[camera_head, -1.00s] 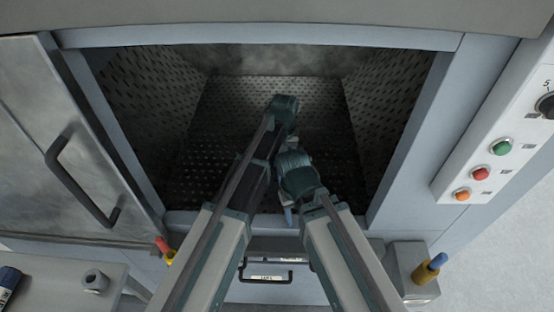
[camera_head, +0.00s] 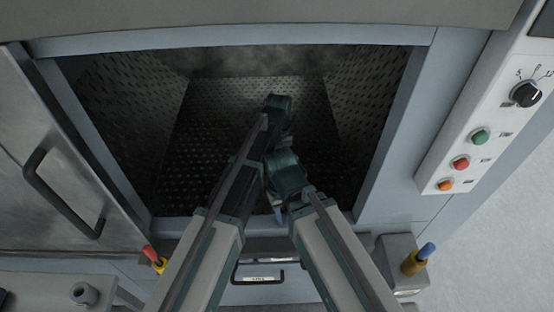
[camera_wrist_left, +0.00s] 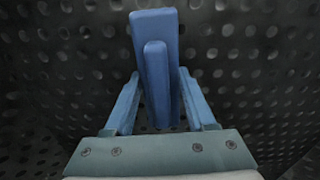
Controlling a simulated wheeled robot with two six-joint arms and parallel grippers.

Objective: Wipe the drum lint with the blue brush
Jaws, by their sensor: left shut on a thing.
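In the left wrist view my left gripper (camera_wrist_left: 160,108) is shut on the blue brush (camera_wrist_left: 154,55), a long blue piece between its blue fingers. Behind it is the dark perforated wall of the drum (camera_wrist_left: 245,45). In the head view my left arm reaches deep into the drum (camera_head: 200,135); its jaws and the brush are hidden behind the arm. My right arm's wrist is just inside the opening, with a blue tip (camera_head: 278,213) showing below it; its jaw opening cannot be made out. A grey hazy patch (camera_head: 225,60) shows at the drum's back; I cannot tell whether it is lint.
The open door with a handle (camera_head: 60,195) stands at left. A control panel (camera_head: 490,110) is at right. A red-and-yellow item (camera_head: 153,258) and a grey holder with a blue-and-yellow item (camera_head: 418,258) flank the opening. A labelled drawer (camera_head: 262,278) is below.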

